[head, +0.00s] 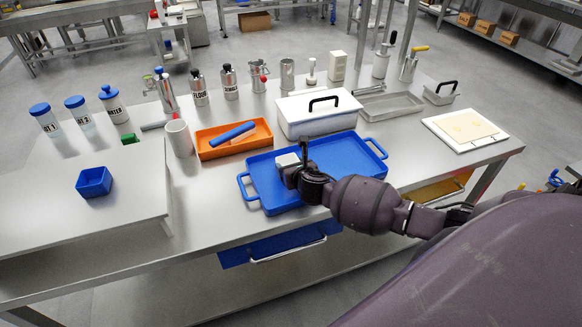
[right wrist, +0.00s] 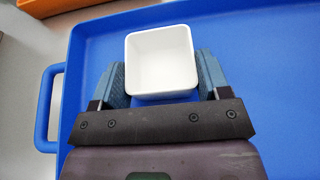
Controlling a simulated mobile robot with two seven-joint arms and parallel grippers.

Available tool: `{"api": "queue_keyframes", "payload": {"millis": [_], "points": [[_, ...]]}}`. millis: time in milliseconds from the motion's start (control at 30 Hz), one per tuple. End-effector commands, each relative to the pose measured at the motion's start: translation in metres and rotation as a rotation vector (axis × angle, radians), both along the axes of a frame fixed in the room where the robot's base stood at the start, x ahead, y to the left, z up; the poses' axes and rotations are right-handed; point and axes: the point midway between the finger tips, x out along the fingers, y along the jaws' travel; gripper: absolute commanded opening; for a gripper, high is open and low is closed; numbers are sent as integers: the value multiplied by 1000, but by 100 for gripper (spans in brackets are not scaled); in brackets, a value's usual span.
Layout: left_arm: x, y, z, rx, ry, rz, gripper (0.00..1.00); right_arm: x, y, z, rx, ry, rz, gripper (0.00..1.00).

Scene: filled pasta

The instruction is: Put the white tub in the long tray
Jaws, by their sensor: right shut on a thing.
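The white tub (right wrist: 160,66) is a small, square, empty container with its open top facing the wrist camera. My right gripper (right wrist: 161,80) is shut on it, with a blue-grey finger against each side. In the head view the tub (head: 287,160) and the right gripper (head: 297,174) are over the left half of the long blue tray (head: 345,158), inside its rim. I cannot tell whether the tub's base touches the tray floor. The gripper hides part of the tub in the head view. My left gripper is not in view.
An orange tray (head: 204,153) with a blue-handled tool (head: 232,134) lies left of the blue tray. A white lidded box (head: 318,121) stands behind it. A blue bowl (head: 94,182) is on the raised board at left. The blue tray's right half is clear.

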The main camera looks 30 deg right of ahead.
Motion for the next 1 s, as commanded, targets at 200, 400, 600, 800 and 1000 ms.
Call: {"api": "queue_keyframes", "payload": {"millis": [200, 400, 600, 800, 1000], "points": [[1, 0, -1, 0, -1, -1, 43, 0, 0, -3, -1, 0, 0, 47], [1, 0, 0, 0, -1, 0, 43, 0, 0, -2, 0, -1, 0, 95], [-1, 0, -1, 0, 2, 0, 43, 0, 0, -1, 0, -1, 0, 95], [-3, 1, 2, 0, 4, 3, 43, -7, 1, 5, -1, -1, 1, 95], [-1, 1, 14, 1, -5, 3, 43, -38, 7, 19, 0, -1, 1, 95]]}}
